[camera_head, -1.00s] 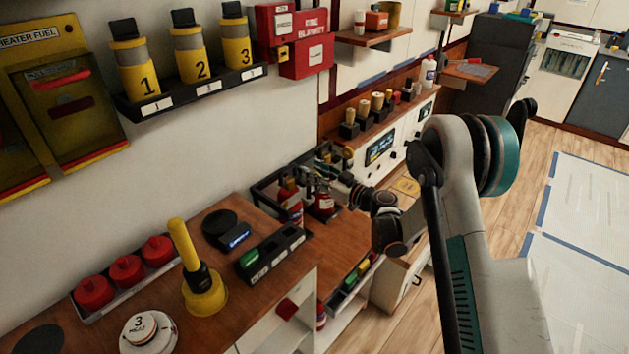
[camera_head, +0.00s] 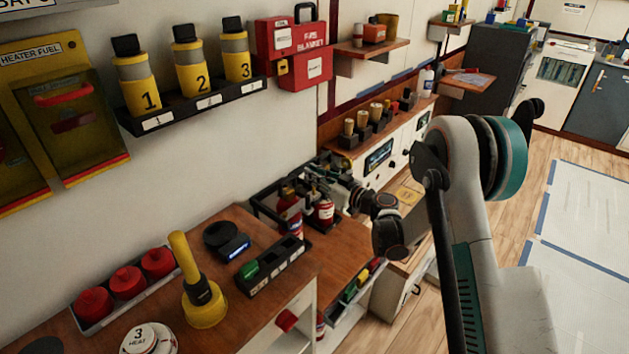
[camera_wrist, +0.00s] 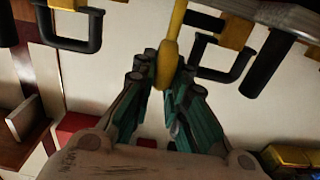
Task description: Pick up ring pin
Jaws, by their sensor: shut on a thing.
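My gripper (camera_wrist: 165,75) is shut on a slim yellow piece (camera_wrist: 169,58), which looks like the ring pin. The piece stands between the fingertips and runs up toward the top edge of the wrist view. In the head view my gripper (camera_head: 322,174) is over a black rack with red fire extinguishers (camera_head: 324,212). There the pin is too small and too covered to make out. Whether it is clear of an extinguisher cannot be told.
The black rack (camera_head: 264,208) stands against the wall at the back of the wooden bench. A black tray (camera_head: 274,262) and a yellow plunger-shaped tool (camera_head: 204,305) are nearer. Black handles (camera_wrist: 75,43) hang close to the fingers in the wrist view.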

